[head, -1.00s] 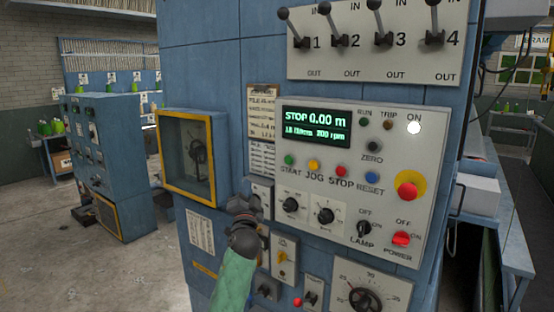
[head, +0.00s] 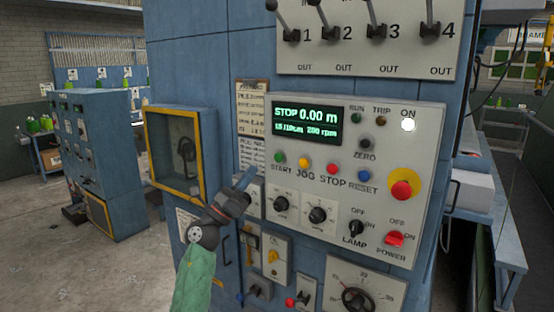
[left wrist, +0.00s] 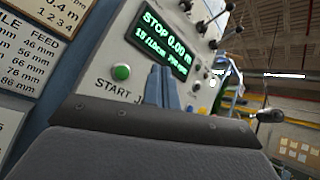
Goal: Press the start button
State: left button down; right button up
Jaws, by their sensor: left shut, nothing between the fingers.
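The green START button (head: 279,159) is on the grey control panel (head: 430,135), below the left end of the display (head: 306,124), which reads STOP 0.00 m. The button also shows in the left wrist view (left wrist: 121,72), left of my fingers. My left gripper (head: 249,177) is shut and empty, pointing up to the right. In the head view its tips are below and left of the button, apart from it in the picture; their depth gap to the panel is hard to tell. My right gripper is not in view.
Yellow JOG (head: 305,163), red STOP (head: 333,169) and blue RESET (head: 364,175) buttons sit right of START. Two black knobs (head: 281,204) lie below. A yellow-framed window box (head: 205,152) juts out left of my gripper. A red emergency knob (head: 401,190) is at the right.

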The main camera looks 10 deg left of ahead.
aim_at(279, 157)
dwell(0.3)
